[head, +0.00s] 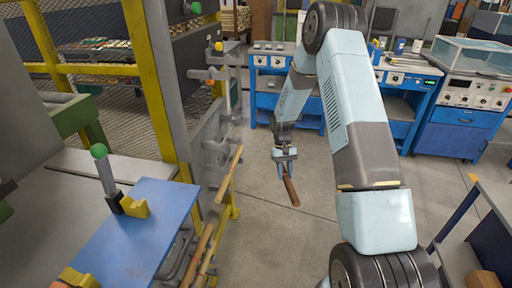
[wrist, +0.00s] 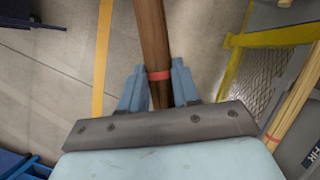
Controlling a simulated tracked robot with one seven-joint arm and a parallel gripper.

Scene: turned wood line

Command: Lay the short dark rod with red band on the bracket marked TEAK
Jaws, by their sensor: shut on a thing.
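The dark brown rod with a red band (wrist: 151,38) is held between the fingers of my gripper (wrist: 158,85), which are closed on either side of it at the band. In the head view my gripper (head: 284,158) hangs over open floor, and the rod (head: 291,190) points down from it, tilted. Grey brackets (head: 214,74) stick out from the rack to the left of my gripper, apart from the rod. No TEAK mark is readable in either view. A dark label (wrist: 312,152) at the wrist view's right edge is cut off.
Light wooden rods (head: 229,174) lie along the rack, and others (wrist: 292,97) show at right in the wrist view. A yellow post (head: 157,80) and a blue plate (head: 135,232) stand at left. Blue workbenches (head: 268,88) are behind. The floor between is clear.

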